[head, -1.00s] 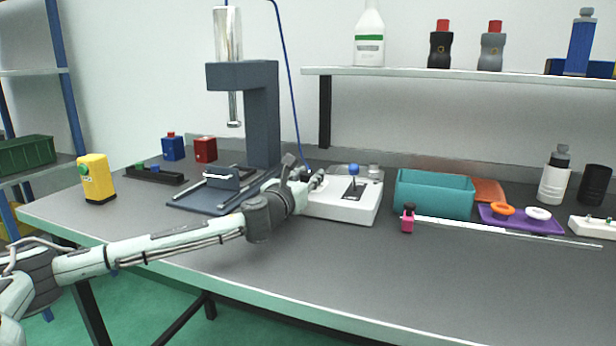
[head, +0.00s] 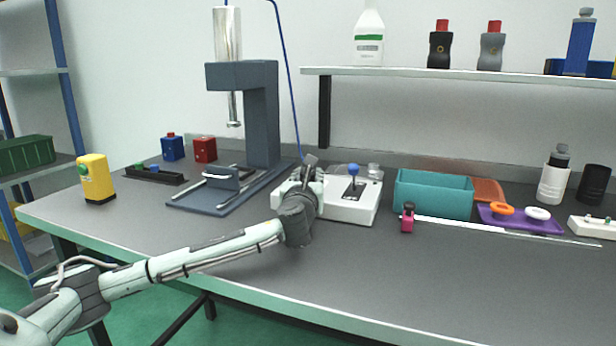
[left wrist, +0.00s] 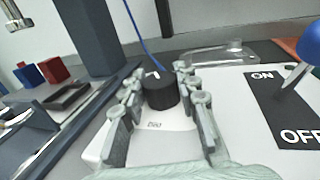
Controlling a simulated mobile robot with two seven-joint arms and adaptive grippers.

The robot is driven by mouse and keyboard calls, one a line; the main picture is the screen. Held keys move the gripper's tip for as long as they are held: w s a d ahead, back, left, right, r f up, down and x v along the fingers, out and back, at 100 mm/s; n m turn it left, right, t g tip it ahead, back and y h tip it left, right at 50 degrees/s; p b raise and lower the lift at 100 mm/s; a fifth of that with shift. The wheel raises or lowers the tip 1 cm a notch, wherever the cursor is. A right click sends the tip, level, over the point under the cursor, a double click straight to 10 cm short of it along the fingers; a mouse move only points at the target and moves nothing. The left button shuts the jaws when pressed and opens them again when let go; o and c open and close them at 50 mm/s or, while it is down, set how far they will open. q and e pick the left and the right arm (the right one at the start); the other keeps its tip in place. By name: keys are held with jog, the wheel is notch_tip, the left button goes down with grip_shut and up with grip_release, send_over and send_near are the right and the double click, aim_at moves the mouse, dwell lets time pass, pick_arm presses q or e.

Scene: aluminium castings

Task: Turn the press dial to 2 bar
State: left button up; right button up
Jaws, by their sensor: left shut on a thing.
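The press dial is a black round knob (left wrist: 160,92) with a white pointer mark on its top, on the white control box (head: 352,211). In the left wrist view its pointer is toward the far side, and small print, too small to read, shows on the box in front of it. My left gripper (left wrist: 163,95) is around the knob, with one finger on each side, and is shut on it. In the head view my left gripper (head: 310,180) is over the box's left part and hides the knob. The grey press (head: 262,120) stands left of the box. My right gripper is not in view.
A lever with a blue ball (head: 353,169) stands on the box right of the dial, by an ON/OFF plate (left wrist: 285,110). A teal bin (head: 433,195) is to the right. A blue hose (head: 291,80) hangs behind. The table's front is clear.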

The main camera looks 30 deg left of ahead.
pick_arm(q)
jog(key=o, duration=1.2)
jog(key=shift+c, duration=0.2)
jog(key=v, duration=1.2)
